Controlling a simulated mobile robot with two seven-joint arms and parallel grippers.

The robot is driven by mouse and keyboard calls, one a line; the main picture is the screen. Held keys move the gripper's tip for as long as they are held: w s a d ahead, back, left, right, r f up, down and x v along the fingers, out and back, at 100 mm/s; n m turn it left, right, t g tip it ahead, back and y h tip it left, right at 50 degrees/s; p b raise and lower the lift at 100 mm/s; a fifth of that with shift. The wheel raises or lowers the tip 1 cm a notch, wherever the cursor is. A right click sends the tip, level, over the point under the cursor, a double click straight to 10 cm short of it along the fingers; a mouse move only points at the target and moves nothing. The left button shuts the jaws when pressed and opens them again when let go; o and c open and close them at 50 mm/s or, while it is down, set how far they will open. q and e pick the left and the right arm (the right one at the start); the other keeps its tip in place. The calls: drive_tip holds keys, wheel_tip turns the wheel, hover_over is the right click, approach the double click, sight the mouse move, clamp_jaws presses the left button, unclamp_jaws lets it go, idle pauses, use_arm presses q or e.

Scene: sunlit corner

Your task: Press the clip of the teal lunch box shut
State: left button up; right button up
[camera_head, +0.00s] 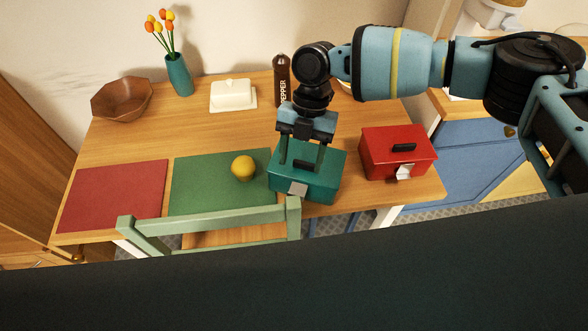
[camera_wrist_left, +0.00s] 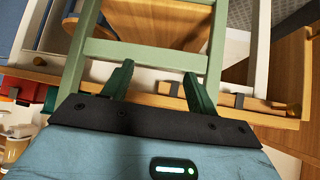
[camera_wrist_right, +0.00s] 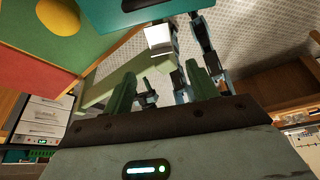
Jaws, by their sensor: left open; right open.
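The teal lunch box (camera_head: 328,185) stands near the table's front edge, right of the green mat. Its pale clip (camera_head: 298,189) is on its front side. In the right wrist view the clip (camera_wrist_right: 158,39) shows as a bright plate at the edge of the box (camera_wrist_right: 105,18); it seems to stick out. My right gripper (camera_head: 301,164) is open and empty, pointing down over the box lid; I cannot tell whether it touches. Its fingers partly cover the lid. My left gripper (camera_wrist_left: 157,82) is open and empty in its own wrist view, facing the green chair; the head view does not show it.
A red lunch box (camera_head: 385,157) stands to the right. A yellow fruit (camera_head: 243,168) lies on the green mat (camera_head: 200,185), beside a red mat (camera_head: 113,195). A green chair (camera_head: 220,218) stands at the front edge. A bowl, vase, butter dish and pepper mill stand behind.

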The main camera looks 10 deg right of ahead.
sight(296, 194)
drive_tip(key=x, duration=0.4)
drive_tip(key=p+x, duration=0.1)
drive_tip(key=x, duration=0.1)
drive_tip(key=shift+s+a, duration=0.1)
drive_tip(key=shift+s, duration=0.25)
drive_tip(key=shift+x, duration=0.75)
use_arm(q)
drive_tip(key=shift+w+r, duration=0.3)
drive_tip(key=shift+r, duration=0.45)
use_arm(e)
drive_tip(key=shift+f, duration=0.1)
use_arm(q)
drive_tip(key=shift+a, duration=0.1)
use_arm(e)
drive_tip(key=shift+c, duration=0.5)
